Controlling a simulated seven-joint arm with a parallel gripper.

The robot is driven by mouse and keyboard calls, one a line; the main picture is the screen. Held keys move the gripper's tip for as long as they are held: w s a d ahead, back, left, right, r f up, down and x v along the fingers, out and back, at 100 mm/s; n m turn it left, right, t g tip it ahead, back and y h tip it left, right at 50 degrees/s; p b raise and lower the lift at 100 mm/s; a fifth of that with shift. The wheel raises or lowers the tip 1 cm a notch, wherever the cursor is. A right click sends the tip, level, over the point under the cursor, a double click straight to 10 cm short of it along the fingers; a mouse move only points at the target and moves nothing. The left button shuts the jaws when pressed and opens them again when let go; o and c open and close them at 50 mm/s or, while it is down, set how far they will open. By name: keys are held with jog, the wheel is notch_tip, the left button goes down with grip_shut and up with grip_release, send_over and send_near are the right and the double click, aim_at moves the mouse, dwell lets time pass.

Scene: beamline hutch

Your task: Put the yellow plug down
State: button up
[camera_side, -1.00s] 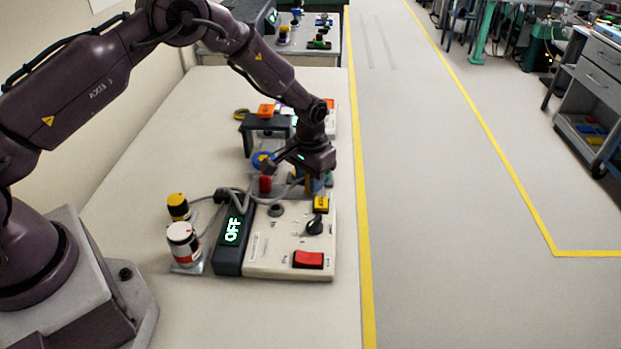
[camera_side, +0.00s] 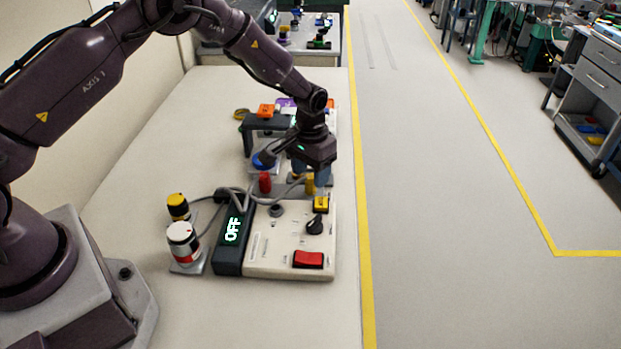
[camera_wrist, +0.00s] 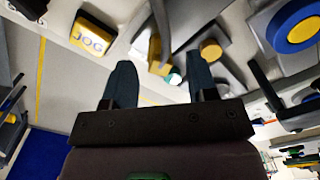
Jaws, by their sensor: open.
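The yellow plug (camera_side: 310,184) stands just behind the cream control box, below my gripper (camera_side: 318,170) in the side view. My gripper's blue-grey fingers are apart, with their tips above the plug. In the wrist view a yellow part of the plug (camera_wrist: 160,68) shows beyond the gap between the fingertips (camera_wrist: 161,78), beside a grey body or cable. The plug's lower end and what it rests on are partly hidden.
The control box (camera_side: 262,262) has a yellow JOG button (camera_side: 320,204), a black knob (camera_side: 314,225) and a red switch (camera_side: 308,260). A red part (camera_side: 265,183) and a dark bracket (camera_side: 250,135) stand nearby. Grey cables loop behind the box.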

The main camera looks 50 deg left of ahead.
notch_tip(320, 180, up, 10)
notch_tip(320, 180, up, 8)
jog(key=t, duration=0.1)
send_over(310, 176)
jog(key=s, duration=0.3)
jog(key=s+r+t, duration=0.2)
jog(key=s+r, duration=0.7)
jog(key=s+r+m+t, duration=0.1)
jog(key=s+r+t, duration=0.1)
jog(key=s, duration=1.5)
jog(key=shift+s+r+t, duration=0.25)
jog(key=shift+r+t, duration=0.05)
jog(key=shift+r, duration=0.3)
